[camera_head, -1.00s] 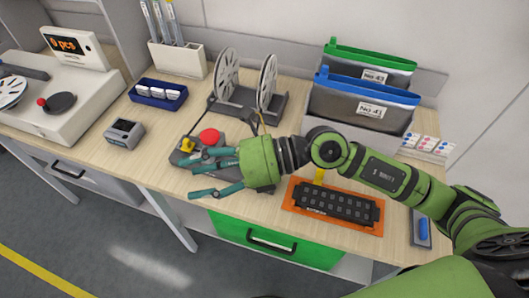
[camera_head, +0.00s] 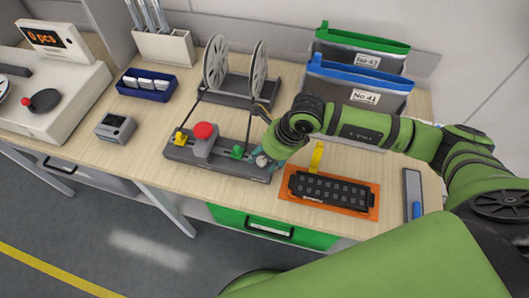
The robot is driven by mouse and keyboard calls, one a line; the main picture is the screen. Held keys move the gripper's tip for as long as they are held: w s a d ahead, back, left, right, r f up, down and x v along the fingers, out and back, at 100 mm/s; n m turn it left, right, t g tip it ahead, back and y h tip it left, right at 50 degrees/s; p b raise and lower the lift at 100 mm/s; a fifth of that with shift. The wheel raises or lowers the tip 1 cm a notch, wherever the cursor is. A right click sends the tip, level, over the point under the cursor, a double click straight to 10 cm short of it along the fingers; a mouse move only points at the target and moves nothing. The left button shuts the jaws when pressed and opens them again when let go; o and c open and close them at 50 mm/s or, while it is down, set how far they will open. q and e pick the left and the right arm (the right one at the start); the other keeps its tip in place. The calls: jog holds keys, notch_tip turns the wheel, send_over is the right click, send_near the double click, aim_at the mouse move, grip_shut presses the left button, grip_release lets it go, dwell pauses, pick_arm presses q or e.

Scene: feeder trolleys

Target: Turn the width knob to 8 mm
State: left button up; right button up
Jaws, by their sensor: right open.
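A grey fixture (camera_head: 225,166) lies on the wooden bench, with a yellow part (camera_head: 180,138) at its left end, a red dome (camera_head: 204,130) on a grey block and a green part (camera_head: 237,151) to the right. I cannot tell which of these is the width knob, and no millimetre scale is readable. My right gripper (camera_head: 263,161) is at the fixture's right end, just right of the green part. It points down and its teal fingers are mostly hidden behind its own wrist. Whether it touches anything is not clear. My left gripper is not in view.
A reel stand (camera_head: 236,91) stands behind the fixture. An orange tray (camera_head: 333,212) with a black strip lies to the right. A blue bin (camera_head: 360,70) and a green bin (camera_head: 361,43) stand behind my arm. A small grey device (camera_head: 115,127) and a blue box (camera_head: 147,88) are left.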

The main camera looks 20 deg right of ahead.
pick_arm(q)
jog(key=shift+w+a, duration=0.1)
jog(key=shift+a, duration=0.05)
pick_arm(e)
jog(key=shift+f, duration=0.2)
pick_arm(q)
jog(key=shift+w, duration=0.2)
pick_arm(e)
grip_shut()
